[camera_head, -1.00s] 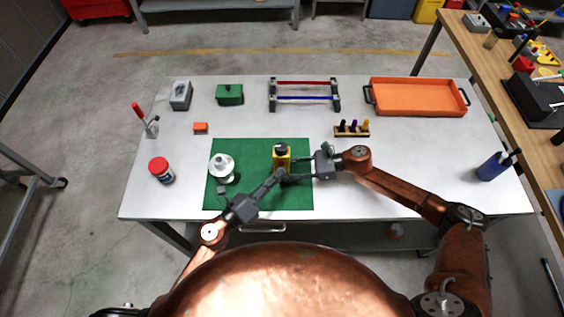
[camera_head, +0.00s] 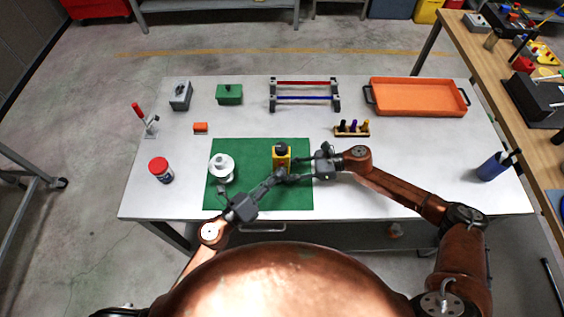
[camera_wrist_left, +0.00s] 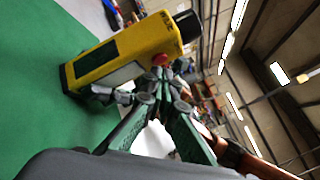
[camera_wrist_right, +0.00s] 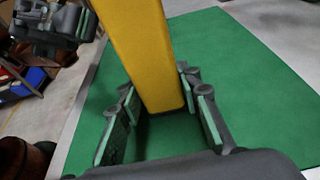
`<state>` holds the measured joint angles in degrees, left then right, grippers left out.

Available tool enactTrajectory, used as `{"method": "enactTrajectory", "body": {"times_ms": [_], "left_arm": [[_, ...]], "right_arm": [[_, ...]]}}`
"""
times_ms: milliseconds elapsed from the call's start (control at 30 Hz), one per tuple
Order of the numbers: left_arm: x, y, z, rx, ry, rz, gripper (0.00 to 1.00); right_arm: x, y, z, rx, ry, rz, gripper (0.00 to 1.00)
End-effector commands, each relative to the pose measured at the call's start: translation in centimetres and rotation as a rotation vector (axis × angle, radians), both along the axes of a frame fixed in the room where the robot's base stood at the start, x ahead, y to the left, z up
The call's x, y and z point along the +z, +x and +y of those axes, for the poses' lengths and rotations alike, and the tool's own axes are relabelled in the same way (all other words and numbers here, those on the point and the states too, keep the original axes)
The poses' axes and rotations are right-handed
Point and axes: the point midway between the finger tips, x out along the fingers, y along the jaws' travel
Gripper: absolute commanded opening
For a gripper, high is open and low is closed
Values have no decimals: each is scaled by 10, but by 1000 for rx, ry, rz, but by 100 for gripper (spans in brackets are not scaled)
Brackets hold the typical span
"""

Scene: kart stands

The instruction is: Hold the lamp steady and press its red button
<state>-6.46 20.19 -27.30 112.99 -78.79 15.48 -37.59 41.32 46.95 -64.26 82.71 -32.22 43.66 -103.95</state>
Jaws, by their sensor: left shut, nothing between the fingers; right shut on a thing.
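The lamp (camera_head: 281,160) is a yellow box with a black top, standing upright on the green mat (camera_head: 240,153). In the left wrist view the lamp (camera_wrist_left: 120,52) shows tilted by the camera angle, with its red button (camera_wrist_left: 160,60) on the side facing my left gripper. My left gripper (camera_head: 282,175) is shut and empty, its tips close by the button; I cannot tell whether they touch it. My right gripper (camera_head: 296,168) is shut on the lamp from the right. In the right wrist view its fingers stand on both sides of the yellow body (camera_wrist_right: 143,50).
A white round-topped thing (camera_head: 222,168) stands on the mat's left side. A red-lidded jar (camera_head: 161,170) is left of the mat. A peg rack (camera_head: 352,129), an orange tray (camera_head: 418,97) and a rail stand (camera_head: 304,97) are farther back.

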Motion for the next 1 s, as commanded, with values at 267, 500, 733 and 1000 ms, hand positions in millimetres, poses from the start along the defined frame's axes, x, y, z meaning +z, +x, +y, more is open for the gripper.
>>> {"method": "enactTrajectory", "body": {"times_ms": [267, 500, 733, 1000], "left_arm": [[0, 0, 0, 0, 0, 0, 0], [0, 3, 0, 0, 0, 0, 0], [0, 9, 0, 0, -1, 1, 0], [0, 9, 0, 1, -1, 0, 0]], "right_arm": [[-1, 0, 0, 0, -2, 1, 10], [-1, 0, 0, 0, -2, 1, 10], [-1, 0, 0, 0, -2, 0, 10], [-1, 0, 0, 0, -2, 0, 10]]}}
